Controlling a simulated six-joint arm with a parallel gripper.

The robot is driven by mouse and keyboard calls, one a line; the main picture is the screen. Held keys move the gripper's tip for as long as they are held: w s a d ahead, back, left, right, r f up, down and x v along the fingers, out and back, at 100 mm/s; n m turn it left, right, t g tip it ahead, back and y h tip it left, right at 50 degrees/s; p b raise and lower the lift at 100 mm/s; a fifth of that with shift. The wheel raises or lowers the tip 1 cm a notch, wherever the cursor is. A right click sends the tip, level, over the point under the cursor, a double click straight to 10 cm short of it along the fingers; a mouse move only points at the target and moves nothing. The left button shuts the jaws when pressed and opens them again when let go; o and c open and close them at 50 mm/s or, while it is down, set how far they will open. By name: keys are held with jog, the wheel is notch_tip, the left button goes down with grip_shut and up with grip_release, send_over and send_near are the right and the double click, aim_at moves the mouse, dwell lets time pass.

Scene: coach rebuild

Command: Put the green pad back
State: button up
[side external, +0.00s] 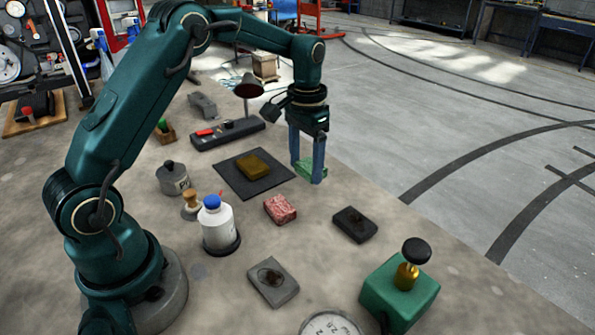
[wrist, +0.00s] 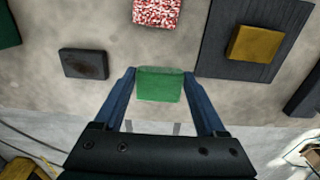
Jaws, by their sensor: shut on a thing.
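The green pad (wrist: 160,86) is a small flat block held between the two blue fingers of my gripper (wrist: 160,80). In the side external view the green pad (side external: 309,169) shows partly between the fingers, near the table's right edge. My gripper (side external: 307,178) points down there and is shut on the pad. I cannot tell whether the pad touches the table or hangs just above it. A brown-yellow pad (side external: 254,165) lies on a dark square mat (side external: 229,172) just left of my gripper; it also shows in the wrist view (wrist: 255,43).
A red-white speckled block (side external: 280,209) and a dark block (side external: 354,224) lie in front of my gripper. A white bottle with a blue cap (side external: 217,227), a grey block (side external: 272,283) and a green box with a black knob (side external: 399,291) stand nearer. The table edge is close on the right.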

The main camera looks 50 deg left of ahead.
aim_at(311, 197)
jog(key=shift+w+d+f, duration=0.4)
jog(key=shift+d+f, duration=0.05)
jog(key=shift+d, duration=0.15)
jog(key=shift+f, duration=2)
jog(key=o, duration=1.3)
jog(key=shift+f, duration=0.1)
jog(key=shift+c, duration=0.2)
